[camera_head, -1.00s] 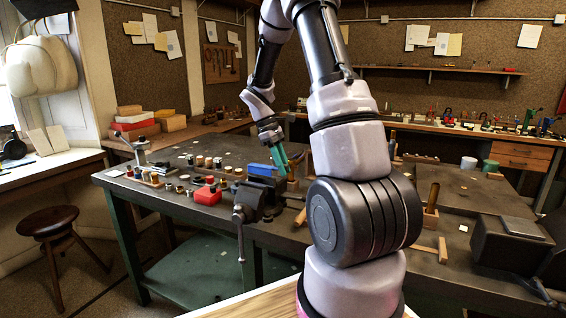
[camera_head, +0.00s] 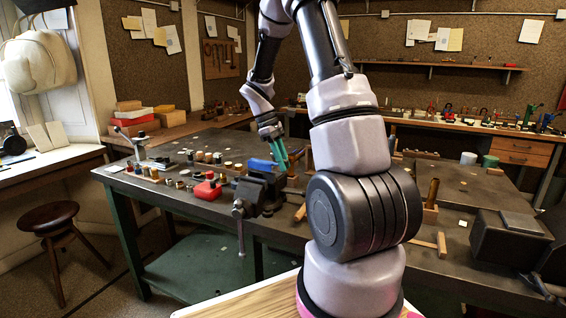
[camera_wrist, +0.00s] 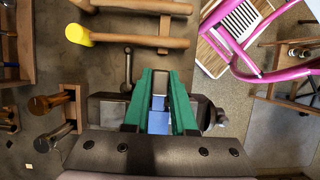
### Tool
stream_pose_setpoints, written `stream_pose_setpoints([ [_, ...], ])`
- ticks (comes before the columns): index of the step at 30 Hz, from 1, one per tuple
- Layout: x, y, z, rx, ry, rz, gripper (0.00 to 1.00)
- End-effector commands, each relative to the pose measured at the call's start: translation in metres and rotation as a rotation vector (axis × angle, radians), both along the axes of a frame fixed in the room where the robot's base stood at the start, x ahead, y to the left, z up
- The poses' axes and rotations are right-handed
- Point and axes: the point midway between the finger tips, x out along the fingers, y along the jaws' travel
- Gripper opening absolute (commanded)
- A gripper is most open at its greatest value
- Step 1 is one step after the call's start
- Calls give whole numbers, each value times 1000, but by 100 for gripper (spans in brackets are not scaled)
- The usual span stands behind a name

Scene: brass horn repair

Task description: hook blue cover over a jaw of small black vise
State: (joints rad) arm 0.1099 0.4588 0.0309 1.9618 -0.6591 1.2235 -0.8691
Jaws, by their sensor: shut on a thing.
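My gripper (camera_head: 283,168), with green fingers, is over the black vise (camera_head: 252,197) at the front edge of the dark bench. It also shows in the wrist view (camera_wrist: 160,75). The blue cover (camera_head: 262,165) is at the top of the vise, beside the fingertips. In the wrist view the blue cover (camera_wrist: 158,122) shows between the two fingers, which are shut on it. Dark parts of the vise (camera_wrist: 105,108) show on both sides below the fingers. I cannot tell whether the cover touches or sits over a jaw.
A red block-like item (camera_head: 207,190) and several small pots stand left of the vise. A wooden-handled tool with a yellow end (camera_wrist: 80,35) lies near the vise in the wrist view. A pink-framed thing (camera_wrist: 250,60) is at the right. A stool (camera_head: 48,218) stands left of the bench.

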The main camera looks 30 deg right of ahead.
Motion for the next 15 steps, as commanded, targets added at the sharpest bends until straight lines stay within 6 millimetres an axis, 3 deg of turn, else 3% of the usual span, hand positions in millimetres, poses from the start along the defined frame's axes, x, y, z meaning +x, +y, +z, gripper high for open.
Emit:
stream_pose_setpoints([
  [15, 0, 0, -6, 0, 2, 1, 0],
])
